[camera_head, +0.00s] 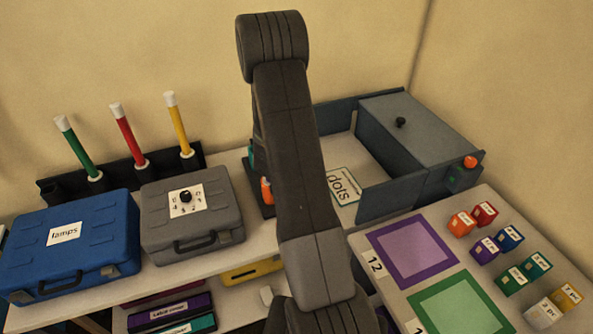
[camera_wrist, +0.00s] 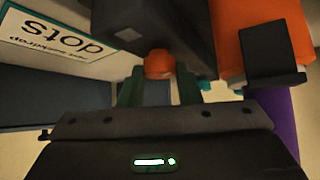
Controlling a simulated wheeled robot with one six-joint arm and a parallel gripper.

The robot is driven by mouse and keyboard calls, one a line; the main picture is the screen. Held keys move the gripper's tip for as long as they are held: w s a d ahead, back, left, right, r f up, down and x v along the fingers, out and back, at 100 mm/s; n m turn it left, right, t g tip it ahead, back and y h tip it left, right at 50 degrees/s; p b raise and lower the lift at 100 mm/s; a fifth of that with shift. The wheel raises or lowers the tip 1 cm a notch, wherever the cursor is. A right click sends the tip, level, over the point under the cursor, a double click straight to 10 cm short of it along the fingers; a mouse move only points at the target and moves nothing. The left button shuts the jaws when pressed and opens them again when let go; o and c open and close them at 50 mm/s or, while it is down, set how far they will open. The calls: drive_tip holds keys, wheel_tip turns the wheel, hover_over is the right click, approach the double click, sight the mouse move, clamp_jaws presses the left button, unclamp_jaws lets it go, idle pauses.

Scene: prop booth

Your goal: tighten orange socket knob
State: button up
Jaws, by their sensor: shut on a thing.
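In the wrist view, a small rounded orange knob (camera_wrist: 159,65) shows between the tips of my gripper (camera_wrist: 160,77). The two dark green fingers are shut on it. The knob sits against the underside of a dark block in this view. A larger orange piece (camera_wrist: 228,45) with a pale end stands close to the right of the fingers. In the head view, an orange piece (camera_head: 266,191) with a pale lower end shows at the left edge of my arm. My arm hides the gripper and the gripped knob there.
A grey-blue box (camera_head: 415,120) with another orange knob (camera_head: 470,161) stands right of my arm. A "dots" card (camera_head: 343,186) lies beside it. A grey case (camera_head: 215,215), a blue case (camera_head: 95,262) and a rack of coloured sticks are left. Small cubes and coloured mats are right.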

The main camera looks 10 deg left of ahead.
drive_tip(key=shift+a+m+h+p, duration=0.1)
drive_tip(key=shift+m+h+p, duration=0.3)
drive_tip(key=shift+m+p, duration=0.1)
idle(0.4)
drive_tip(key=o, duration=1)
drive_tip(key=shift+c, duration=0.2)
drive_tip(key=v, duration=1.4)
